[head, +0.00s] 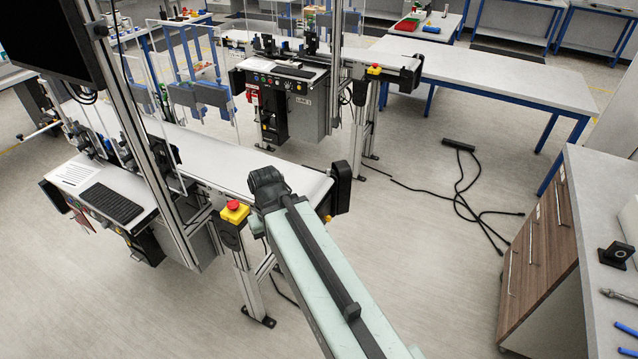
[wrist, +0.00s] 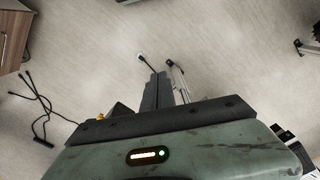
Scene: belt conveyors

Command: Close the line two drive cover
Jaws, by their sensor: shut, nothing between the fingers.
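Two belt conveyors stand in the head view, a near one (head: 225,160) and a far one (head: 240,36). The far one's control cabinet (head: 310,108) carries a small label that seems to read LINE, its number too small to be sure. A dark end housing (head: 342,187) sits at the near belt's right end, another (head: 410,76) at the far belt's right end. I cannot tell which part is the drive cover or how far open it is. My arm reaches over the near belt's right end. My gripper (wrist: 158,88) is shut and empty in the wrist view.
A yellow box with a red stop button (head: 234,211) stands left of my arm. Cables (head: 465,190) lie on the floor to the right. A blue-legged table (head: 490,77) stands behind, and a wooden drawer cabinet (head: 537,250) at right. Open floor lies between.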

